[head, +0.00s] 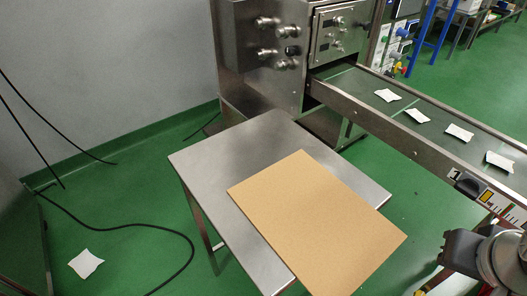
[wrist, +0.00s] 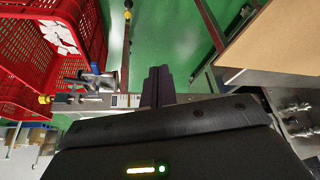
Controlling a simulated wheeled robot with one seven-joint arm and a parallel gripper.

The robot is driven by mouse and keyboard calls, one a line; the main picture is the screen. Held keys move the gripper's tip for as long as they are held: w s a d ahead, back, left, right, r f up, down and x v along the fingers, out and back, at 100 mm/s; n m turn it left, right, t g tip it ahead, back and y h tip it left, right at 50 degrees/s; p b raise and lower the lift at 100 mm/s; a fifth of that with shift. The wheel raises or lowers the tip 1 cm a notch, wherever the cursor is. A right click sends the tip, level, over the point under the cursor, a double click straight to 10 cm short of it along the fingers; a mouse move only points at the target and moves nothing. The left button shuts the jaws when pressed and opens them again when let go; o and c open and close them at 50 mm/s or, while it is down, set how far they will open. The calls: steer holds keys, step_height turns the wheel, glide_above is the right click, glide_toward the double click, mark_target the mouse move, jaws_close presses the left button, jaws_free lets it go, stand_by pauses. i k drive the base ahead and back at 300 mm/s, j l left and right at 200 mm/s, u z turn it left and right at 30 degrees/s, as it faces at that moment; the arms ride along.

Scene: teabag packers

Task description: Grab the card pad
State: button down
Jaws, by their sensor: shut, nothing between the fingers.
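The card pad (head: 318,225) is a flat tan sheet lying on a small steel table (head: 205,155). It overhangs the table's front and right edges in the head view. Part of it also shows at the upper right of the wrist view (wrist: 272,42). My gripper (wrist: 158,75) has its dark fingers together with nothing between them, to the left of the card pad in the wrist view and apart from it. Part of my arm shows at the lower right of the head view; the fingertips cannot be made out there.
A conveyor (head: 437,142) carrying several white packets runs along the right from a steel machine (head: 268,60). A red crate (wrist: 25,45) with white packets stands at the wrist view's upper left. A black cable (head: 120,222) and a white packet (head: 86,263) lie on the green floor.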

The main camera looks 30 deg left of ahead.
mark_target(330, 239)
steer(key=k+j+z, duration=0.1)
steer(key=k+j, duration=0.6)
steer(key=j, duration=0.2)
steer(key=k+j, duration=0.15)
steer(key=j, duration=0.15)
steer(key=k+j, duration=0.1)
steer(key=j, duration=0.25)
steer(key=z, duration=0.05)
